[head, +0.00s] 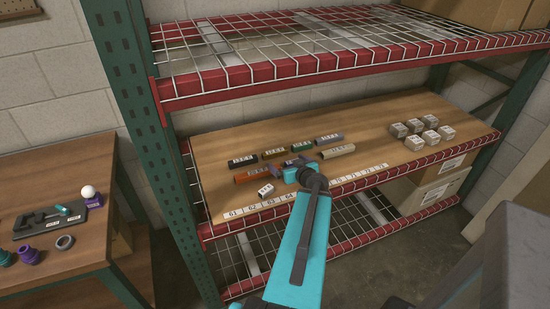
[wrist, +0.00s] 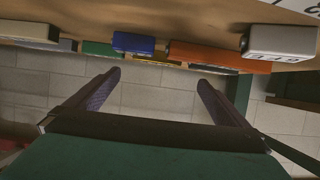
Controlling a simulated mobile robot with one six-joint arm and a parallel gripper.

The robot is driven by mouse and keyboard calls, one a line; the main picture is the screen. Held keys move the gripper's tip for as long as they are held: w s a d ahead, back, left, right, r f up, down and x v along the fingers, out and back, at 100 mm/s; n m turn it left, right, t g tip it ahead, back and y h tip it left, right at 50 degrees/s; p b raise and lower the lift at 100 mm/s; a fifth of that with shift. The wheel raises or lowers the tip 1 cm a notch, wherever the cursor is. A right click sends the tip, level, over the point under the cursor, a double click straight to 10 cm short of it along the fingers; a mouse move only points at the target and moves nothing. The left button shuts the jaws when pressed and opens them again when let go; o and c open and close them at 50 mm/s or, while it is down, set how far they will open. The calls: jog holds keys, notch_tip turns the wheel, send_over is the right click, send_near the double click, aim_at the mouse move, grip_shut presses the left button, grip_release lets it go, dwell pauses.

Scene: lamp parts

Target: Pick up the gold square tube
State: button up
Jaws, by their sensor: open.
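The gold square tube (head: 274,153) lies in the back row of labelled tubes on the wooden shelf board, between a black tube and a green tube. In the wrist view only a thin strip of it (wrist: 152,58) seems to show behind the blue tube; the rest is hidden. My gripper (head: 284,168) is over the front row of tubes, in front of the gold tube. In the wrist view my gripper's two fingers (wrist: 158,84) are spread apart with nothing between them.
An orange tube (head: 253,175), a blue tube (wrist: 133,43) and a beige tube (head: 338,152) form the front row. A small white block (head: 265,190) lies nearer the edge. Several grey cubes (head: 415,131) stand at right. A wire shelf (head: 330,50) hangs above. The board's back is clear.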

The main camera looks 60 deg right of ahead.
aim_at(276, 154)
jog(key=shift+w+f, duration=0.1)
jog(key=shift+d, duration=0.1)
jog(key=shift+d+f+b, duration=0.2)
jog(key=shift+b, duration=0.6)
jog(key=b+x, duration=0.2)
jog(key=b, duration=0.8)
jog(key=shift+w+f, duration=0.15)
jog(key=shift+w, duration=0.05)
jog(key=p+x, duration=0.1)
jog(key=x, duration=0.1)
jog(key=shift+w+d, duration=0.3)
jog(key=shift+d, duration=0.05)
jog(key=shift+x, duration=1.4)
jog(key=shift+w+d+p, duration=0.1)
jog(key=shift+p, duration=0.2)
